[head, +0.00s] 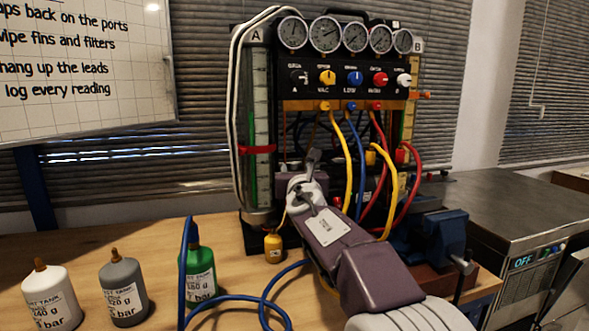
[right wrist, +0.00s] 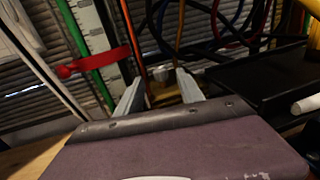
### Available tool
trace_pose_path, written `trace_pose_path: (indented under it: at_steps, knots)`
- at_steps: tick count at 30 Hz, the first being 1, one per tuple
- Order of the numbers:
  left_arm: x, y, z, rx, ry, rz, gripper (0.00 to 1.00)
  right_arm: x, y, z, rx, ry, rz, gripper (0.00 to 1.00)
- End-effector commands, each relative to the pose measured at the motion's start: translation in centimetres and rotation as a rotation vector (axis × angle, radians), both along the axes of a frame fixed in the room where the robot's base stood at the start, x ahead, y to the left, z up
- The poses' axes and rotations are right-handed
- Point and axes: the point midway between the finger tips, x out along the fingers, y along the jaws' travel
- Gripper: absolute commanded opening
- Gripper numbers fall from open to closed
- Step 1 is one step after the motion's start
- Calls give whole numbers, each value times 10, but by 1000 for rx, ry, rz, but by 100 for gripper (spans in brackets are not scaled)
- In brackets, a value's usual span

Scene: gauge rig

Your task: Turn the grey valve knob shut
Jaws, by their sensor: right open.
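My right gripper (head: 312,160) is open in front of the lower part of the gauge rig, below the hose connections. In the right wrist view its two grey fingers (right wrist: 161,80) stand apart. A small pale grey piece (right wrist: 162,73) shows between and beyond the fingertips, above a yellowish part; it may be the grey valve knob, but I cannot tell for sure. It does not look gripped. On the rig's black panel (head: 343,92) are a dark knob (head: 298,77), yellow, blue and red knobs, and a whitish knob (head: 404,79). My left gripper is not in view.
Yellow, blue and red hoses (head: 387,190) hang right of the gripper. A glass column with a red strap (head: 257,149) stands left. White (head: 50,298), grey (head: 124,293) and green (head: 200,275) bottles stand front left. A blue vise (head: 443,235) is at right.

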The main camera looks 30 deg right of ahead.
Motion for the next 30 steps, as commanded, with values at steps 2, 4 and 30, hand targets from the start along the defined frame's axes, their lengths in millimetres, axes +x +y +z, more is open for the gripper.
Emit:
trace_pose_path:
  at_steps: [2,4,30]
  knots:
    - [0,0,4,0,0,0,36,17,-8,0,1,3,-1,45]
    - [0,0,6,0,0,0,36,29,-13,0,1,3,-1,45]
    - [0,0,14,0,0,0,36,51,-22,0,3,2,-8,0]
